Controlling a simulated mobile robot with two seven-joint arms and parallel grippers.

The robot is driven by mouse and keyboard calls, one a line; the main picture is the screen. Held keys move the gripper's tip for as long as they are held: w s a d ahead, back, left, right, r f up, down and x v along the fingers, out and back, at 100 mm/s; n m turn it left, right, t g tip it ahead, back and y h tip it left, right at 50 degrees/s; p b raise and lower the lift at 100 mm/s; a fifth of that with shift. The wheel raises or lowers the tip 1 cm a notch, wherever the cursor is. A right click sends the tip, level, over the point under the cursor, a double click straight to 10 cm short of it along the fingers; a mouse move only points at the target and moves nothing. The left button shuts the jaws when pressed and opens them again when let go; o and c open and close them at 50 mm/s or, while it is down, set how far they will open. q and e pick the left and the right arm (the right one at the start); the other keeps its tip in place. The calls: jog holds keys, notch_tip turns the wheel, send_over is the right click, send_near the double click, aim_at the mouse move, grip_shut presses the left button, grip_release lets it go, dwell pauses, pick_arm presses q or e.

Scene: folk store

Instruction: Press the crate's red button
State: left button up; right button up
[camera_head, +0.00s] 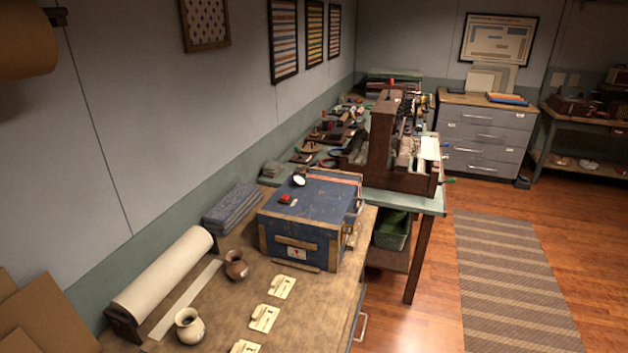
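The blue crate (278,236) with tan wooden edges stands closed on the far end of the wooden bench. The red button (286,198) sits on a small dark base on the crate's top, left of the middle. A round white dial (299,180) stands behind the button near the crate's back edge. A small white label with a red mark is on the crate's front. A metal part shows on the crate's right side, too small to make out. Neither of my grippers is in view.
The wooden bench (215,310) holds a paper roll (165,270), a brown jug (236,265), a cream jug (189,328), paper tags (264,318) and folded dark cloth (231,207). A cluttered green table (428,203) stands behind the crate. The floor at right is clear, with a striped rug (505,280).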

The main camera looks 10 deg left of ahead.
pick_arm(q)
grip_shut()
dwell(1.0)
